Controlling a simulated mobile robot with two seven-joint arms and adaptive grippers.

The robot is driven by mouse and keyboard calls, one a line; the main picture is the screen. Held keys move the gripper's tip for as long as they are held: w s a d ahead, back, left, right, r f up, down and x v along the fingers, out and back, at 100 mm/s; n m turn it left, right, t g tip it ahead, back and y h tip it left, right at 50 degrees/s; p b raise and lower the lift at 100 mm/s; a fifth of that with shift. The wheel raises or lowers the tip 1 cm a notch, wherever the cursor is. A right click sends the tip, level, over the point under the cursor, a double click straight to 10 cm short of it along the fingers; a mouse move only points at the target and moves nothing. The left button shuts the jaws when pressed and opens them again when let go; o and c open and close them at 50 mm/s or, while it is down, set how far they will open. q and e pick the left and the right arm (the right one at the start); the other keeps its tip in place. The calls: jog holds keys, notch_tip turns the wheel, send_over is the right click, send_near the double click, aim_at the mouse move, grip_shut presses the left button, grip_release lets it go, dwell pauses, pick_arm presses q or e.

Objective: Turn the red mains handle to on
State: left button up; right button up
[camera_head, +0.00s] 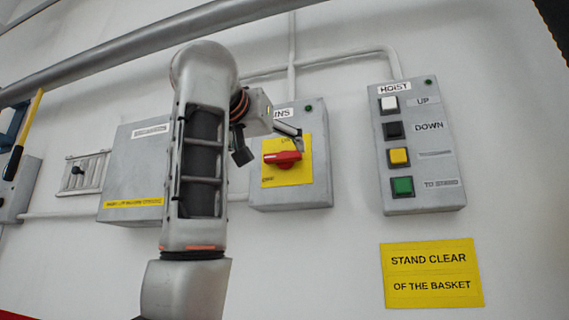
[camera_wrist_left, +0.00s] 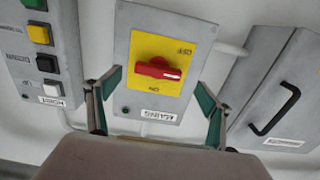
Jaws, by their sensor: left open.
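The red mains handle (camera_head: 284,158) sits on a yellow plate (camera_head: 299,174) on the front of the grey mains box (camera_head: 318,197). It lies roughly level, with a pale mark near its left end. In the left wrist view the picture is upside down; the red handle (camera_wrist_left: 158,69) shows between the fingers, with "ON" and "OFF" lettering on the plate. My left gripper (camera_head: 270,144) is open, in front of the box's upper left part. In the left wrist view its open green-tipped fingers (camera_wrist_left: 159,82) appear apart from the handle. My right gripper is not in view.
The hoist box (camera_head: 423,195) with several buttons is on the wall to the right. A yellow "STAND CLEAR" sign (camera_head: 431,273) is below it. A grey cabinet (camera_head: 138,170) is left, partly behind my arm; its black handle (camera_wrist_left: 275,110) shows in the wrist view. Conduits run above.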

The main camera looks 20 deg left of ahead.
aim_at(281, 156)
pick_arm(q)
jog(key=w, duration=0.1)
jog(key=w+p, duration=0.1)
jog(key=w, duration=0.1)
jog(key=w+p, duration=0.1)
jog(key=w, duration=0.1)
jog(key=shift+d+r, duration=0.1)
jog(key=shift+r, duration=0.2)
jog(key=shift+w+d+p, duration=0.1)
jog(key=shift+w+p, duration=0.05)
jog(key=shift+p, duration=0.15)
jog(key=shift+w, duration=0.25)
jog(key=c, duration=1.1)
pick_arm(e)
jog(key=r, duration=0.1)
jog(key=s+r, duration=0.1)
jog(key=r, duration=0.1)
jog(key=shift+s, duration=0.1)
